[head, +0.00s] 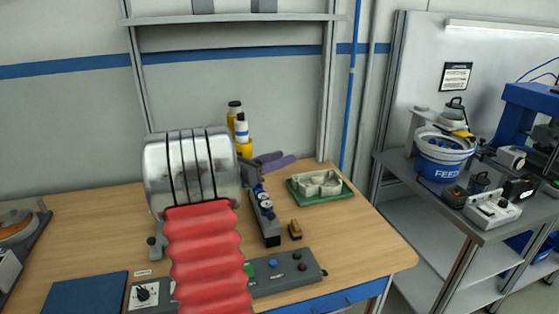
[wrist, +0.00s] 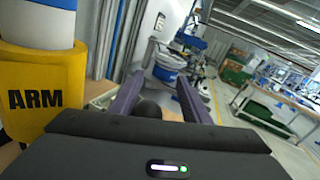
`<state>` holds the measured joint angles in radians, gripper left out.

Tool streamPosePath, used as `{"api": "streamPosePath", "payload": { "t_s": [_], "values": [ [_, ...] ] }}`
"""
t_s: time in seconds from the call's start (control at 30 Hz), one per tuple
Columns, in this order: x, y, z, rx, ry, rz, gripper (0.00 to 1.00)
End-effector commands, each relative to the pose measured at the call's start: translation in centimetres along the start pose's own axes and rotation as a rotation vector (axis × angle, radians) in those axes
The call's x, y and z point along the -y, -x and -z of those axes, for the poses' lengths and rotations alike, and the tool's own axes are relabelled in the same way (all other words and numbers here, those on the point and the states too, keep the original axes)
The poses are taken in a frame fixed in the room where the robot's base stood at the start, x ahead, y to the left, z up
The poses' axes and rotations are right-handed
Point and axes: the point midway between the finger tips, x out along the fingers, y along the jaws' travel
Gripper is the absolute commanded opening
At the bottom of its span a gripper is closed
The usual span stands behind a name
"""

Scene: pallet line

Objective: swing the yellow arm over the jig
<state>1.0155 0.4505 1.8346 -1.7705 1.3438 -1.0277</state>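The yellow arm shows in the wrist view as a yellow sleeve (wrist: 40,95) marked ARM, around a white and blue post, close on the left. In the head view, its yellow part (head: 244,148) rises behind my silver arm housing, with its lower part hidden. My gripper (head: 284,159) is just right of it, above the bench. Its two purple fingers (wrist: 160,80) stand apart in the wrist view. A dark rounded thing (wrist: 149,109) shows between them; I cannot tell whether they touch it. What looks like the jig, a pale nest (head: 318,182) on a green base, lies right of my gripper.
A grey block with round knobs (head: 265,215) and a small brown block (head: 295,230) lie in front of the jig. A button box (head: 285,272) stands at the bench's front. The bench's right end is clear. A blue FEED bowl (head: 445,158) stands on the side table.

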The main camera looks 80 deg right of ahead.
Motion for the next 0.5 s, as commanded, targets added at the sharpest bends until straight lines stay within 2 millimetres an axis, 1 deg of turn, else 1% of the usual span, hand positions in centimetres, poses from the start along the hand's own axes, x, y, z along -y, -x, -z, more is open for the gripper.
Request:
{"api": "streamPosePath", "payload": {
  "t_s": [0.13,0.5],
  "values": [
    [0.0,0.3,-0.1,0.001,-0.001,0.000,0.41],
    [-0.3,2.2,-0.1,0.001,-0.001,0.000,0.41]
  ]
}}
